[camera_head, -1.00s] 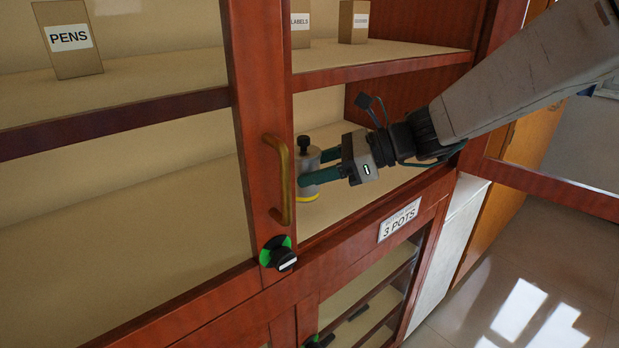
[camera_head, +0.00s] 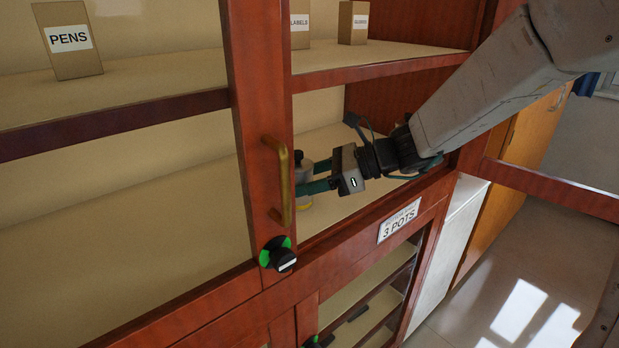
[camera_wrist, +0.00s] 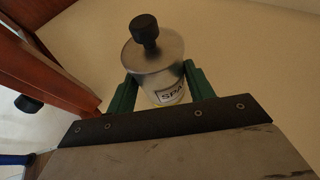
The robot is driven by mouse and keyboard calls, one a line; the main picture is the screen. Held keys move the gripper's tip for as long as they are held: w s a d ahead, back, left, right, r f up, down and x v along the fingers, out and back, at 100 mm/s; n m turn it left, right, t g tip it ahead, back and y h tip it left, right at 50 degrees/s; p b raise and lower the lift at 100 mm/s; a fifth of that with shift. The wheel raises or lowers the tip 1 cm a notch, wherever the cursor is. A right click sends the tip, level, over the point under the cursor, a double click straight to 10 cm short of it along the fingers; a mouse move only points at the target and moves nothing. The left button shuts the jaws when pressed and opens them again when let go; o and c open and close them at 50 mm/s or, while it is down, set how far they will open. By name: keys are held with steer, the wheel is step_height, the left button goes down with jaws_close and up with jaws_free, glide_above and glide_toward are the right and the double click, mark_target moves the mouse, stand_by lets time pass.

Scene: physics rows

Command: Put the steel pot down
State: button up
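The steel pot (camera_wrist: 155,65) is a small grey cylinder with a black knob on its lid and a white label, partly readable as "SPA". In the wrist view it stands between my gripper's two green fingers (camera_wrist: 158,92), one on each side, apparently pressed to its wall. In the head view the pot (camera_head: 304,172) is upright inside the cabinet, partly hidden by the door frame and my fingers (camera_head: 317,175). A yellow band shows at its base, at or close to the lower shelf (camera_head: 350,200). I cannot tell whether it touches.
The red wooden door frame (camera_head: 260,110) with a brass handle (camera_head: 282,180) and a black-green knob (camera_head: 278,254) is just left of my gripper. An upper shelf edge (camera_head: 385,70) runs above. A "3 POTS" sign (camera_head: 400,220) is on the front rail. The shelf around the pot looks clear.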

steer(key=shift+o, duration=1.4)
steer(key=shift+r, duration=0.2)
steer(key=v, duration=1.2)
steer(key=s+d+f+n+g+h, duration=0.1)
steer(key=s+n+h, duration=0.2)
steer(key=s+n, duration=0.4)
steer(key=s+d+f+n+g+h, duration=0.15)
steer(key=s+n+h, duration=0.25)
steer(key=s, duration=0.5)
steer(key=s+d+f+n+t+h, duration=0.1)
steer(key=s+d+n+h, duration=0.5)
steer(key=s+d+n, duration=0.2)
steer(key=shift+s+f+n, duration=0.2)
steer(key=shift+s+n, duration=0.25)
steer(key=shift+n, duration=0.15)
